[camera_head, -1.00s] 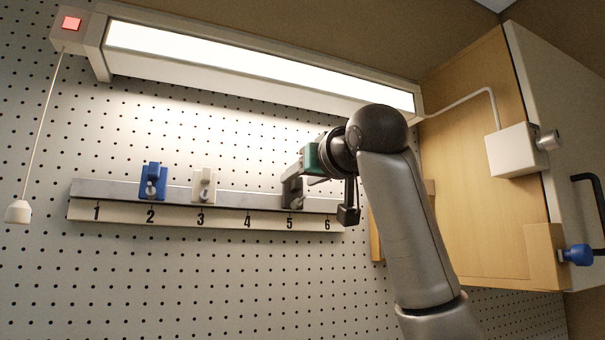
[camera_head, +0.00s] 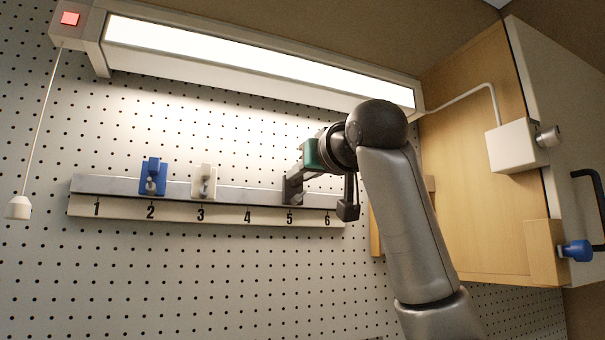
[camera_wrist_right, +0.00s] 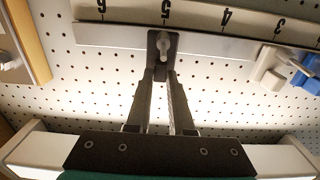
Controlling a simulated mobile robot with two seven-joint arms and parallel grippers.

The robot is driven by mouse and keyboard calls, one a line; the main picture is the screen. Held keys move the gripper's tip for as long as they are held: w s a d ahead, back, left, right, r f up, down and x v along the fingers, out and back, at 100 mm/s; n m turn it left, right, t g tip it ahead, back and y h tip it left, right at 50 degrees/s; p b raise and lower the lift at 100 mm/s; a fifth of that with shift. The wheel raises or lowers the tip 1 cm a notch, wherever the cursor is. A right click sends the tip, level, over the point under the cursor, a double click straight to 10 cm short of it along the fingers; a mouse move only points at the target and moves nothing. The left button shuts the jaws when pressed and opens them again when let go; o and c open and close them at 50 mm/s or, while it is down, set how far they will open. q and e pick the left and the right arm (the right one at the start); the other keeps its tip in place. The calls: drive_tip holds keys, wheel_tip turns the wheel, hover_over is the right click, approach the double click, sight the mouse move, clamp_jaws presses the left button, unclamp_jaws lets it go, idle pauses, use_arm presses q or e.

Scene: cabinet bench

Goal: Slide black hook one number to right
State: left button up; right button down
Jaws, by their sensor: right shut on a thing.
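The black hook (camera_head: 290,190) sits on the metal rail (camera_head: 240,195) above the number 5. In the right wrist view, which is turned upside down, the black hook (camera_wrist_right: 163,46) lines up with the 5. My right gripper (camera_head: 299,173) reaches in from the right, and its fingers are closed on the hook. In the right wrist view, the two fingertips of my right gripper (camera_wrist_right: 160,74) meet the near end of the hook's plate. The number strip (camera_head: 225,214) under the rail reads 1 to 6. My left gripper is not in view.
A blue hook (camera_head: 152,178) is at 2 and a white hook (camera_head: 203,183) at 3. The rail by 4 and 6 is bare. A lit lamp (camera_head: 260,62) hangs above the rail. A wooden cabinet (camera_head: 470,160) stands at the right.

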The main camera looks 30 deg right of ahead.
idle(0.8)
drive_tip(key=d+p, duration=0.1)
drive_tip(key=d, duration=0.7)
drive_tip(key=shift+s+d, duration=0.15)
drive_tip(key=shift+s, duration=0.15)
drive_tip(key=shift+r, duration=0.1)
drive_tip(key=c, duration=1.2)
unclamp_jaws()
drive_tip(key=o, duration=0.3)
drive_tip(key=shift+d, duration=0.2)
drive_tip(key=shift+o, duration=0.5)
drive_tip(key=shift+a, duration=0.1)
